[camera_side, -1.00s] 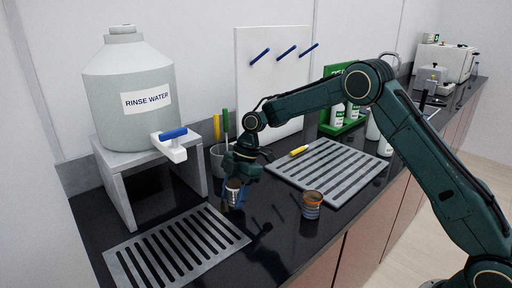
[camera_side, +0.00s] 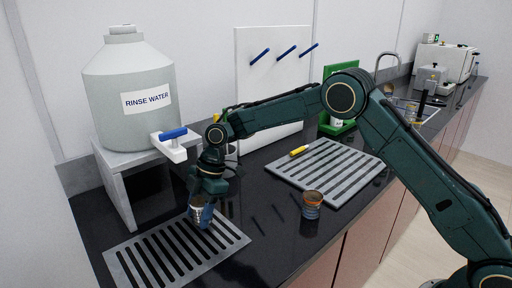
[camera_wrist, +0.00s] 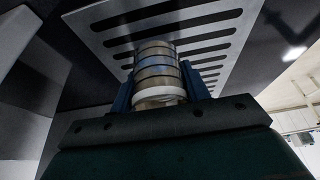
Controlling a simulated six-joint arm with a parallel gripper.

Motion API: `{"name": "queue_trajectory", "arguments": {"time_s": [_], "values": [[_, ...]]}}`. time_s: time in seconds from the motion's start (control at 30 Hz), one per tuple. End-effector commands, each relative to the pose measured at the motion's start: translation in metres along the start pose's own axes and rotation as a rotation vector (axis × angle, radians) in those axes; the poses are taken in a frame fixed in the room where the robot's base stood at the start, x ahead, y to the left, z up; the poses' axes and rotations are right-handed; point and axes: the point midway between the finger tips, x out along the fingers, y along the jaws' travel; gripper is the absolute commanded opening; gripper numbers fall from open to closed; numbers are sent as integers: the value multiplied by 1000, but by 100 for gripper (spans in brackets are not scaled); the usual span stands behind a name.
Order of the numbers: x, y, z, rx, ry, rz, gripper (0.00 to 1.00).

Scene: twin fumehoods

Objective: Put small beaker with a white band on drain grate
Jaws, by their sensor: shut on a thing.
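My gripper (camera_side: 202,208) is shut on a small beaker (camera_side: 197,217) over the far part of the slatted metal grate (camera_side: 126,263) at the front left. I cannot tell whether the beaker's base touches the slats. In the wrist view the beaker (camera_wrist: 155,65) is between the two blue fingers (camera_wrist: 158,90), with dark rings and a white band (camera_wrist: 158,93) nearest the gripper. The grate (camera_wrist: 203,58) shows beyond it in that view.
A rinse water tank (camera_side: 130,95) with a blue-handled tap (camera_side: 172,140) stands on a grey stand (camera_side: 118,185) behind the grate. Another small beaker (camera_side: 312,205) stands on the dark counter to the right. A second slatted panel (camera_side: 345,190) with a yellow-handled tool (camera_side: 299,151) lies farther back.

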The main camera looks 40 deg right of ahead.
Motion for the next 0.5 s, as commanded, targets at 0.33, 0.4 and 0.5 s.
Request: {"name": "queue_trajectory", "arguments": {"time_s": [0.33,0.4,0.5], "values": [[20,0,-34,2,-1,-2,20],[26,-1,-31,2,-1,-2,20],[28,0,-30,1,0,0,20]]}}
